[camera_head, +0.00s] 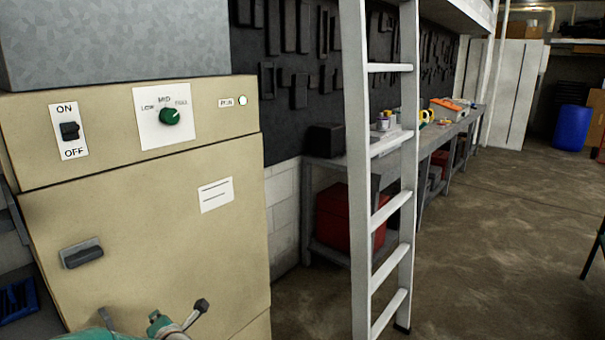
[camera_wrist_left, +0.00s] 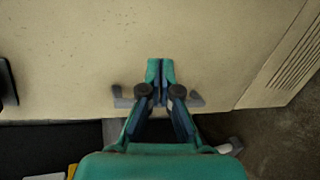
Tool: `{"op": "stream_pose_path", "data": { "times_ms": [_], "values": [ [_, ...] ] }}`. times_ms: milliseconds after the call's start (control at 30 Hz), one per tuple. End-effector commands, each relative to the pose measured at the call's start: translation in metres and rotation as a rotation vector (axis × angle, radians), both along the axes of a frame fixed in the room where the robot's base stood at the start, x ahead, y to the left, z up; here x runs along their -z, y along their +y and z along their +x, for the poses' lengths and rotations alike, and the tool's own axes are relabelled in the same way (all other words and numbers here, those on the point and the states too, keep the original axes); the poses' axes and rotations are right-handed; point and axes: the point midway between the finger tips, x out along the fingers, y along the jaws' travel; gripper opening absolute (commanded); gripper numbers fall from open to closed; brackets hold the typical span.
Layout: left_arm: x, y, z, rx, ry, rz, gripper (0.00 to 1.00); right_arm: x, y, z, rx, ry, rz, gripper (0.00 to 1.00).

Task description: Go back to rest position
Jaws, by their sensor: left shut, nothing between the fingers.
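My left gripper (camera_wrist_left: 160,70) is shut and empty in the left wrist view, its teal fingertips together in front of a beige panel. In the head view only part of it (camera_head: 160,323) shows at the bottom edge, in front of the lower part of the beige cabinet (camera_head: 140,240). I cannot tell whether it touches the panel. My right gripper is in neither view.
The cabinet carries an ON/OFF switch (camera_head: 70,131), a green dial (camera_head: 169,116), a pale green RUN lamp (camera_head: 242,100) and a dark handle (camera_head: 82,254). A white ladder (camera_head: 361,200) stands right of it, before a workbench (camera_head: 430,150). Floor (camera_head: 500,230) at right is open.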

Motion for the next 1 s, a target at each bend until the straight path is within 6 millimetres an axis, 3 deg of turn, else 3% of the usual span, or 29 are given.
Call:
{"op": "stream_pose_path", "data": {
  "times_ms": [33,200,267,400,533,700,833,1000],
  "values": [
    [0.04,-0.01,-0.012,0.091,0.128,0.038,0.0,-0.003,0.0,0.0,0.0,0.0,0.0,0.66],
    [0.149,-0.056,-0.068,0.453,0.497,0.148,0.0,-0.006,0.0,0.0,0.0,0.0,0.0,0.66],
    [0.18,-0.076,-0.095,0.598,0.613,0.179,0.0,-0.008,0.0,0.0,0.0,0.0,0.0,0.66],
    [0.237,-0.126,-0.172,0.981,0.842,0.247,0.0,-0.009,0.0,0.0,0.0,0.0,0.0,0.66],
    [0.263,-0.174,-0.251,1.394,0.974,0.328,0.0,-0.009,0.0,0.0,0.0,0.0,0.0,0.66],
    [0.262,-0.215,-0.333,1.926,0.991,0.504,0.0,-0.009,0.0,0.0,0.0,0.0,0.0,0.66],
    [0.261,-0.222,-0.347,2.113,0.954,0.623,0.0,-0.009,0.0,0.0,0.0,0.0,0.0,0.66],
    [0.261,-0.222,-0.349,2.141,0.949,0.651,0.0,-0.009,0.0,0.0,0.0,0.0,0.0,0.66]
  ]
}}
